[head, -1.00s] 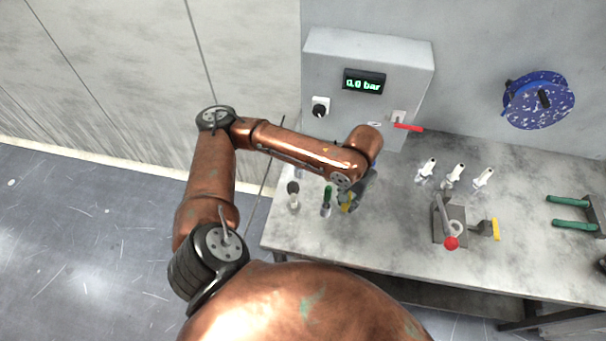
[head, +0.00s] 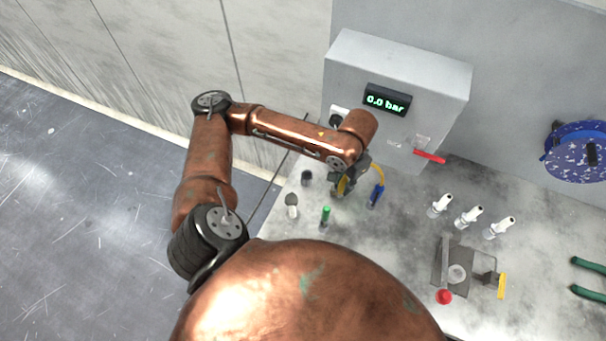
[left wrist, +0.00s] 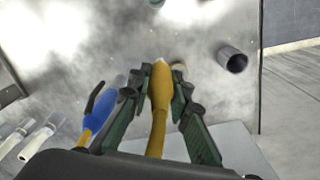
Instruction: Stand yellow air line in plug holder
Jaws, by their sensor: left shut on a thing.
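My left gripper (head: 343,186) is shut on the yellow air line, of which a small yellow part shows between the fingers in the head view. In the left wrist view, the yellow air line (left wrist: 159,92) lies between the green and black fingers (left wrist: 163,82), pointing towards the table. A dark, open-topped round cup (head: 306,177), which looks like the plug holder, stands left of my gripper. It also shows apart from the fingers, at right in the left wrist view (left wrist: 234,61). The line's tip against the table is hard to tell. My right gripper is out of view.
A blue fitting with a yellow hose (head: 376,195) is close right of my gripper. A green plug (head: 326,215) and a grey piece (head: 291,203) stand in front. White fittings (head: 469,216), a lever clamp (head: 456,272) and a gauge cabinet (head: 400,70) are further right and behind.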

